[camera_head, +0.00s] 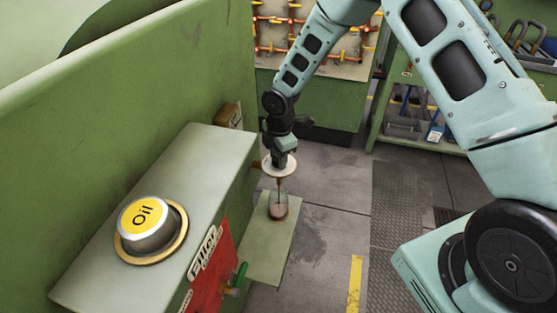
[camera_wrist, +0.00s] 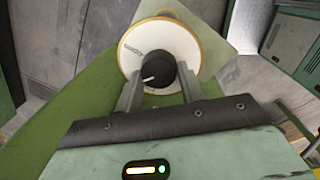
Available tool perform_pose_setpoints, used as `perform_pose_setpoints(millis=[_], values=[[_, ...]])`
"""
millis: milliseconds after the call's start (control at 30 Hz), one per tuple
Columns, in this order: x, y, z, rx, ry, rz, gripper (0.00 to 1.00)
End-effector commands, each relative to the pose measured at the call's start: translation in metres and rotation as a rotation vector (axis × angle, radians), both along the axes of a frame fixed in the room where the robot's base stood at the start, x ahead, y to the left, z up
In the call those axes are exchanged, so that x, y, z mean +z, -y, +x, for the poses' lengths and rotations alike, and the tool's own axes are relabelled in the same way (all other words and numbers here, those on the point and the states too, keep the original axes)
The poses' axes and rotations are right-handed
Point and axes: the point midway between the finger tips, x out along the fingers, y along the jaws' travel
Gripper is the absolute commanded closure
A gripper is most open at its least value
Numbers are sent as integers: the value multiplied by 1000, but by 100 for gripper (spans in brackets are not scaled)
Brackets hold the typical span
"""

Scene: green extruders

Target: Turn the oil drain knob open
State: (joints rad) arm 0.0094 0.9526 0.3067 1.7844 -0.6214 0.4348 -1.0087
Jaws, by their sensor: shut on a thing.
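The oil drain knob appears to be the small black knob (camera_wrist: 157,68) at the centre of a white dial disc (camera_wrist: 185,45) with a yellow rim. My gripper (camera_wrist: 160,80) is shut on this knob, with one finger on each side. A short white mark shows on the knob's left side. In the head view, my gripper (camera_head: 281,157) points down onto the disc (camera_head: 279,169), at the right of the green machine. The gripper hides the knob there. A thin stem runs down from the disc to a round fitting (camera_head: 278,205) over a green ledge (camera_head: 262,252).
A yellow-topped Oil cap (camera_head: 148,226) sits on the machine's box (camera_head: 190,165) at left. A red panel (camera_head: 210,262) with a green handle (camera_head: 239,276) is on its side. A green shelf (camera_head: 425,120) stands behind. The floor at right is largely clear.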

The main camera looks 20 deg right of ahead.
Motion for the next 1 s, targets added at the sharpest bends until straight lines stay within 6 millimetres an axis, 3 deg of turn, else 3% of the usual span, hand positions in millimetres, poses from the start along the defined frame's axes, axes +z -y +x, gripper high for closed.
perform_pose_setpoints(millis=[600, 1000], values=[[-1, 0, 3, -585, 4, -1, 84], [0, 0, 4, -884, 3, -1, 84]])
